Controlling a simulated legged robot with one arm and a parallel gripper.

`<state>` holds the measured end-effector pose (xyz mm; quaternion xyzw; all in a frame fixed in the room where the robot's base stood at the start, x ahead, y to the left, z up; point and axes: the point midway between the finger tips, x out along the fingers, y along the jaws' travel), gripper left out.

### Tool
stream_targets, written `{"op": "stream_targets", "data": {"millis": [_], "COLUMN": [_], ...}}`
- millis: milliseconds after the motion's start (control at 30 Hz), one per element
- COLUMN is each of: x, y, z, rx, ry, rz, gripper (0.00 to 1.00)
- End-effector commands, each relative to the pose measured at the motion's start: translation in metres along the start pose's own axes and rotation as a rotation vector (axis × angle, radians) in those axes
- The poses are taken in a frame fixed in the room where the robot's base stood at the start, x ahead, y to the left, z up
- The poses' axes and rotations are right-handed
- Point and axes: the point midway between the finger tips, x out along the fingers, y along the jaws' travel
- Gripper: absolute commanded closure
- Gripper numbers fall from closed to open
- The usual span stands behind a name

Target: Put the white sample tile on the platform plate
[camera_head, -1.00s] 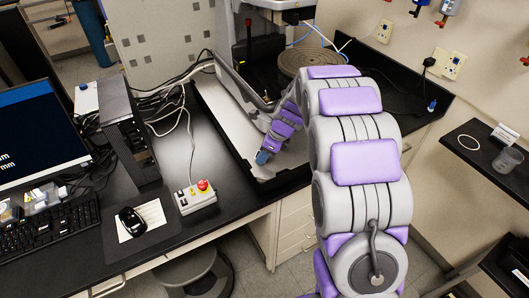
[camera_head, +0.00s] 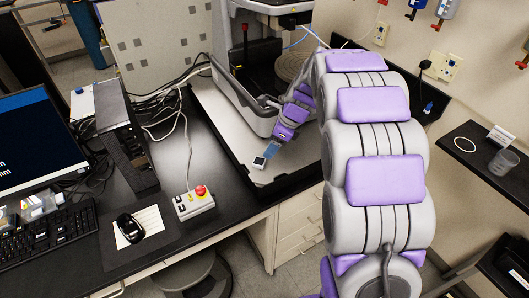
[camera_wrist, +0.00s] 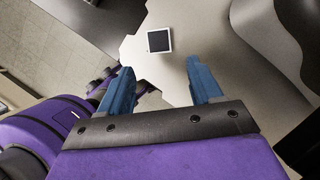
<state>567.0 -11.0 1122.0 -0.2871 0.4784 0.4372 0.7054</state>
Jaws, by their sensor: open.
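The white sample tile (camera_head: 259,162), a small square with a dark centre, lies flat on the light grey base of the instrument, near its front edge. It also shows in the wrist view (camera_wrist: 159,41), beyond my fingertips. My gripper (camera_head: 271,150) is open and empty, just up and right of the tile, and apart from it. In the wrist view its two blue fingers (camera_wrist: 161,80) are spread, with the tile ahead of the gap between them. A round ribbed plate (camera_head: 292,67), perhaps the platform plate, is at the back right, partly hidden by my arm.
The profiler (camera_head: 262,50) stands at the back of the light base (camera_head: 228,125), its curved guard beside my gripper. A control box with a red button (camera_head: 195,200), a mouse (camera_head: 131,226) and cables are to the left. The base around the tile is clear.

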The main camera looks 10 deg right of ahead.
Motion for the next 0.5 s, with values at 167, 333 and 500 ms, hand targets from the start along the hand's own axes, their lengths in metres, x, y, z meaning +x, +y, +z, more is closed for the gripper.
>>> {"op": "stream_targets", "data": {"millis": [167,333,500], "x": [-0.027,-0.036,-0.040], "y": [0.000,0.001,0.004], "z": [0.004,0.005,0.004], "rx": [-0.001,-0.003,-0.023], "ry": [0.000,0.000,0.002], "rz": [-0.007,-0.008,-0.007], "gripper": [0.36,0.36,0.36]}}
